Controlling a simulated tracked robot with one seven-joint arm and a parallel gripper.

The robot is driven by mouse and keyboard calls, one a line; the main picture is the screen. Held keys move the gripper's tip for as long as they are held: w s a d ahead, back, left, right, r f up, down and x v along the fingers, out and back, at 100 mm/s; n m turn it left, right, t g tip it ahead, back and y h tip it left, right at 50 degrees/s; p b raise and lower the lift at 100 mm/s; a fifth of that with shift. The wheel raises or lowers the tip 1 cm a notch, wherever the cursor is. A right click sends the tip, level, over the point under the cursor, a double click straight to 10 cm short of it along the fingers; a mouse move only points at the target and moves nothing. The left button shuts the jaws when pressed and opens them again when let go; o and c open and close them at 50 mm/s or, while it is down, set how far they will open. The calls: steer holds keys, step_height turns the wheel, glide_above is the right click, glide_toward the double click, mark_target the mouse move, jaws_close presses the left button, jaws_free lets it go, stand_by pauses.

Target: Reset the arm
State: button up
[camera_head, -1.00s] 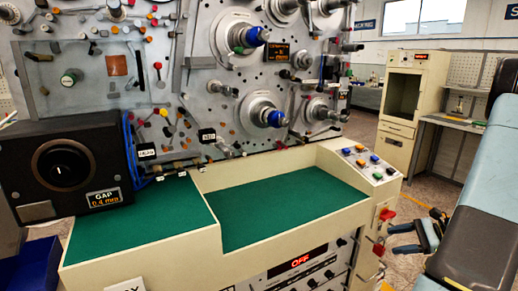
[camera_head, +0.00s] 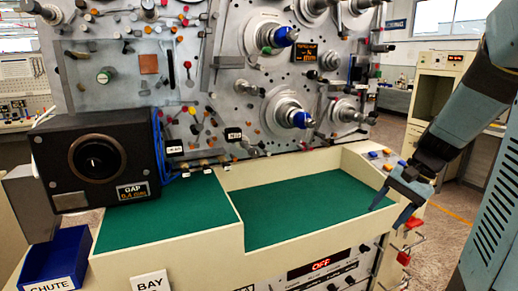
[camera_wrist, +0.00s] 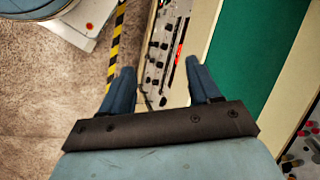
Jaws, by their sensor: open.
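My gripper (camera_head: 392,200) is at the right end of the machine's cream bench, in front of the button corner in the head view. Its two blue fingers are apart with nothing between them. In the wrist view my gripper (camera_wrist: 158,88) points down over the bench's front edge and control panel (camera_wrist: 160,45). The arm comes in from the right side of the head view.
Green-topped bench (camera_head: 310,208) is bare. A gap gauge box (camera_head: 95,160) stands at its left, above a blue chute bin (camera_head: 57,257). Spindles (camera_head: 288,113) stick out of the upright panel behind. A cream cabinet (camera_head: 440,85) stands at the back right.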

steer(key=s+a+r+n+t+h, duration=0.5)
steer(key=s+a+r+n, duration=0.3)
steer(key=s+r, duration=0.2)
steer(key=shift+s+a+r, duration=0.15)
steer(key=shift+s+r, duration=0.05)
steer(key=shift+s, duration=0.45)
